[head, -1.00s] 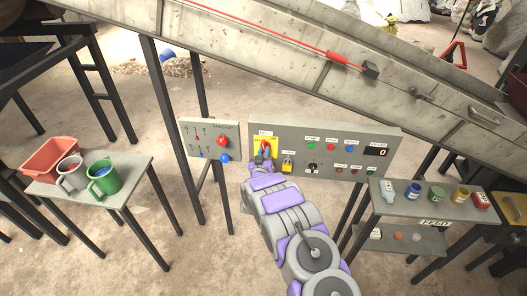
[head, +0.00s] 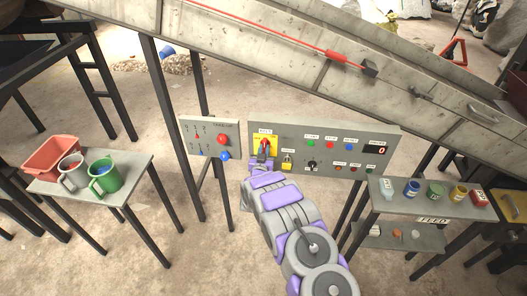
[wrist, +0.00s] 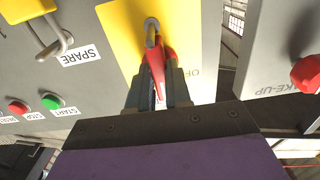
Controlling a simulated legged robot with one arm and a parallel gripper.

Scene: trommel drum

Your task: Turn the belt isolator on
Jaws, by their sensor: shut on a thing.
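The belt isolator is a yellow plate (head: 274,147) with a red handle (head: 265,144) at the left end of the grey control panel. In the wrist view, the red handle (wrist: 160,66) lies between the two fingers of my gripper (wrist: 158,88), which is shut on it. A metal loop (wrist: 152,27) shows at the handle's far end. A label starting "OF" is partly visible on the yellow plate (wrist: 200,50); the rest is hidden. In the head view, my gripper (head: 263,160) reaches the isolator from below and hides its lower part.
A smaller panel (head: 196,147) with a red knob (head: 222,139) and a blue knob (head: 225,155) stands close at left. Coloured buttons and a display (head: 376,149) lie right. The conveyor (head: 300,60) slopes above.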

